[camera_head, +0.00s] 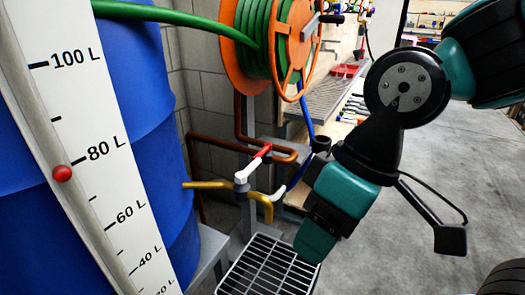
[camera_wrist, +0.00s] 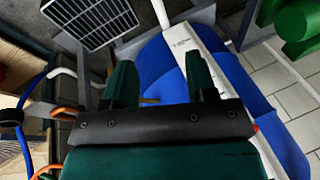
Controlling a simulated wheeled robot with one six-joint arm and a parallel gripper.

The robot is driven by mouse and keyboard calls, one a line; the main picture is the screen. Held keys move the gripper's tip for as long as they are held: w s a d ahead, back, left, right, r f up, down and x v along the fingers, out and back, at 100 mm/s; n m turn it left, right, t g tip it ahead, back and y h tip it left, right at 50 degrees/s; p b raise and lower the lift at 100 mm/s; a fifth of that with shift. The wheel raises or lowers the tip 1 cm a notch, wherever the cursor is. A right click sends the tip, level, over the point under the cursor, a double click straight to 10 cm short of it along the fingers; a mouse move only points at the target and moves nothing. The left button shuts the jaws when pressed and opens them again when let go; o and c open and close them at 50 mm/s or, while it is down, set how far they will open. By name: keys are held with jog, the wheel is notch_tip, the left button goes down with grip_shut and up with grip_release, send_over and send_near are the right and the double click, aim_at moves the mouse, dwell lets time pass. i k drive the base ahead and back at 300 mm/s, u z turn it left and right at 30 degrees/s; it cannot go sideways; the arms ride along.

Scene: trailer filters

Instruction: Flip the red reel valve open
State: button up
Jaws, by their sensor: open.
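The red valve lever (camera_head: 264,150) shows in the head view beside the copper pipe, below the hose reel. A white lever (camera_head: 242,176) sits close in front of it, above the brass tap (camera_head: 266,205). From this angle I cannot tell how far the red lever is turned. My gripper (camera_head: 312,246) hangs to the right of and below both levers, apart from them, over the right side of the grate. In the wrist view its two teal fingers (camera_wrist: 158,82) are spread, with nothing held between them. I cannot make out the red lever in the wrist view.
A blue barrel (camera_head: 150,120) with a white litre scale (camera_head: 85,110) fills the left. The orange hose reel (camera_head: 285,40) with green hose hangs above. A metal drain grate (camera_head: 265,270) lies below the tap. A shelf (camera_head: 330,95) stands behind. Open floor (camera_head: 420,210) lies right.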

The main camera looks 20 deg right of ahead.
aim_at(267, 147)
jog(key=k, duration=1.25)
jog(key=z, duration=0.55)
jog(key=i, duration=1.25)
jog(key=u, duration=1)
jog(key=i, duration=0.4)
jog(key=u, duration=0.4)
